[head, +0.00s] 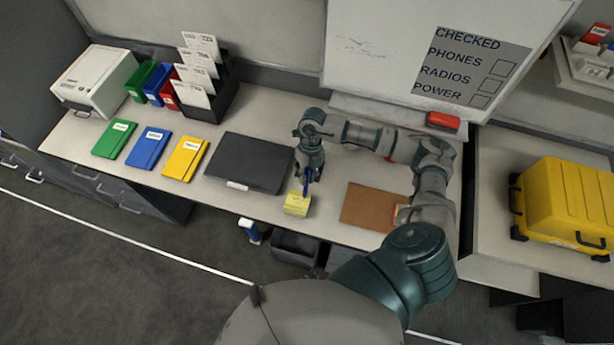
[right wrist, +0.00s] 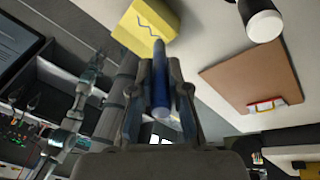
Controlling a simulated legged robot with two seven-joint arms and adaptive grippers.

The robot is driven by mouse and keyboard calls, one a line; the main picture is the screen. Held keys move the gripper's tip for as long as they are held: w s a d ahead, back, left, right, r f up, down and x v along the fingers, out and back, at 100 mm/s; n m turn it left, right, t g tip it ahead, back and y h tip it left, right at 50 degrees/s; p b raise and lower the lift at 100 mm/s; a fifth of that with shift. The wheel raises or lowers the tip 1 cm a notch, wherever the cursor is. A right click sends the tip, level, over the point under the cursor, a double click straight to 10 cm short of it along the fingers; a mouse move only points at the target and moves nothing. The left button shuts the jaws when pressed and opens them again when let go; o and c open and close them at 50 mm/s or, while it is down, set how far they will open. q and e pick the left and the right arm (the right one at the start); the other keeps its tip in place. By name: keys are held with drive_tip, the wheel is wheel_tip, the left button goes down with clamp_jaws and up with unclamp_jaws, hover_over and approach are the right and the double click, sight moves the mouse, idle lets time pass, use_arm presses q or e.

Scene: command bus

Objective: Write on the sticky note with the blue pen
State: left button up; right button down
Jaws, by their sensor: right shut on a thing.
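The yellow sticky note block (head: 296,207) lies near the front edge of the desk, between the black folder and the brown clipboard. It also shows at the top of the right wrist view (right wrist: 150,22), with a dark wavy line on its face. My right gripper (head: 307,177) is above the note, shut on the blue pen (head: 306,188). In the right wrist view the pen (right wrist: 161,88) runs between the fingers (right wrist: 160,72), its far end toward the note. I cannot tell whether the tip touches the paper. My left gripper is not in view.
A black folder (head: 243,161) lies left of the note, and a brown clipboard (head: 372,205) lies right of it. Green (head: 114,138), blue (head: 148,148) and yellow (head: 185,158) notebooks lie farther left. A yellow case (head: 566,200) stands at the right.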

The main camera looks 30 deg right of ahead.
drive_tip(key=shift+r+p, duration=1.95)
drive_tip(key=shift+r, duration=1)
